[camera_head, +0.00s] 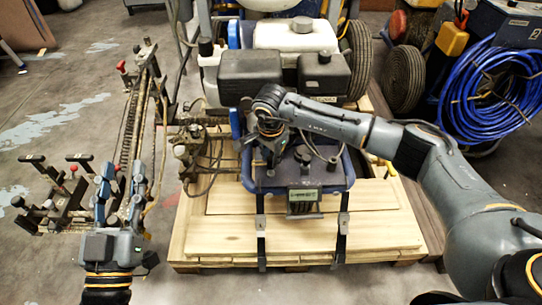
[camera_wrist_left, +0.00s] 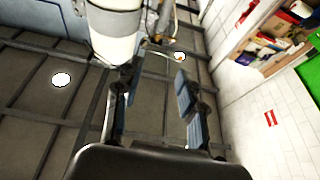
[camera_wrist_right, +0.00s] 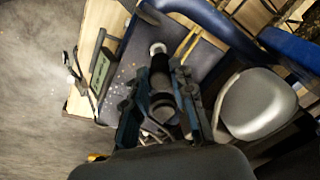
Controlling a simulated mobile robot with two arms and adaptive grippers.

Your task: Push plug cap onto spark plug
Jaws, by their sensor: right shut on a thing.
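My right gripper (camera_head: 268,152) reaches down over the blue-framed engine deck (camera_head: 330,178) of the line striper. In the right wrist view, a dark, roughly cylindrical part, seemingly the plug cap (camera_wrist_right: 161,82), sits between the fingers of the right gripper (camera_wrist_right: 157,75). A pale metallic round end shows just beyond it. I cannot tell whether that is the spark plug, or whether the two touch. My left gripper (camera_head: 122,182) is open and empty at the left, in front of the striper's lever assembly; its fingers (camera_wrist_left: 157,80) stand apart in the left wrist view.
The striper stands on a wooden pallet (camera_head: 225,238). Black fuel tank parts (camera_head: 250,72) and a white tank (camera_head: 295,36) rise behind the right gripper. Levers and hoses (camera_head: 75,185) crowd the left gripper. A blue hose coil (camera_head: 490,90) hangs at right. The front floor is free.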

